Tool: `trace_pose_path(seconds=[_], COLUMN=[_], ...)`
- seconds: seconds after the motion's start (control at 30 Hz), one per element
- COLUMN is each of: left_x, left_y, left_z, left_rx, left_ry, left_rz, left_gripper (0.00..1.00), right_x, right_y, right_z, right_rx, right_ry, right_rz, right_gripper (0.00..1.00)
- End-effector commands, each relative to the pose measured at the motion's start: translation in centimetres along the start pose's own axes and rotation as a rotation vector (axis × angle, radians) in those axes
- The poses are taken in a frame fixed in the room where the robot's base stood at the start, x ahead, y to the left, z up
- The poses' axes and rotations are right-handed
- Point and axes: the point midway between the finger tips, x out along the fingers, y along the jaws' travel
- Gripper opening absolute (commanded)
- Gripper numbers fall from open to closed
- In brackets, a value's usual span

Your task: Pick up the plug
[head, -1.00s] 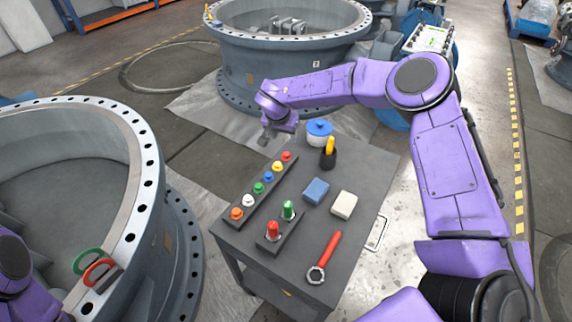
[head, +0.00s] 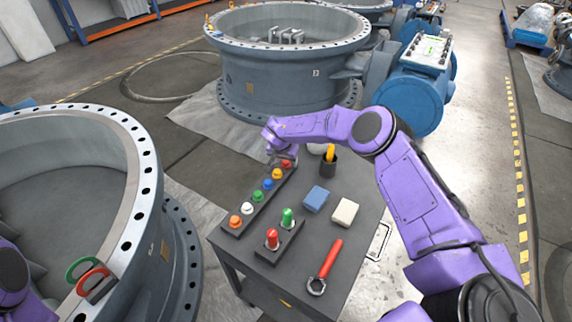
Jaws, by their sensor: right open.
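A row of coloured plugs stands in a long dark rack (head: 262,205) on the grey table: an orange plug (head: 235,221), a white plug (head: 247,208), a green plug (head: 257,196), a blue plug (head: 267,185), a yellow plug (head: 277,173) and a red plug (head: 286,164) at the far end. My right gripper (head: 284,158) is open, low over the red plug end of the rack. I cannot tell whether it touches the red plug. My left gripper is out of view; only part of that arm shows at the lower left.
A shorter rack holds a taller red piece (head: 271,239) and green piece (head: 287,218). A blue block (head: 316,198), a cream block (head: 345,211), a dark cup (head: 328,164) and a red-handled wrench (head: 328,265) share the table (head: 355,255). Large valve bodies stand left (head: 150,170) and behind (head: 285,80).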

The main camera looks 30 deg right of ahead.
Motion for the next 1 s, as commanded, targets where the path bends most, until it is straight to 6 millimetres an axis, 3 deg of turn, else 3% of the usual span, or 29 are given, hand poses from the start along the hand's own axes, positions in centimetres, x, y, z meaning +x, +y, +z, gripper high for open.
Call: trace_pose_path(seconds=[0.07,0.1,0.23,0.67,0.83,1.0], left_x=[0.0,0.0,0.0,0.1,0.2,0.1], left_y=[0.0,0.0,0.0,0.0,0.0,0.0], left_z=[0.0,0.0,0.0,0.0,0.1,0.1], left_rx=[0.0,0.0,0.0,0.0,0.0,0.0], left_ry=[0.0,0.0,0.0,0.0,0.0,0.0], left_rz=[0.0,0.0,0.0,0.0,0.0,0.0], left_gripper=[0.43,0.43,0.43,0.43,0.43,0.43], right_x=[0.0,0.0,0.0,-0.6,-3.0,-6.8], right_y=[0.0,0.0,0.0,0.0,0.0,2.5], right_z=[0.0,0.0,0.0,-0.3,-1.3,-1.2], right_rx=[0.0,0.0,0.001,0.002,0.004,0.002], right_ry=[0.0,0.0,0.0,0.0,0.0,-0.002], right_rz=[0.0,0.0,0.0,0.0,-0.002,-0.002], right_gripper=[0.57,0.51,0.09,0.07,0.07,0.07])
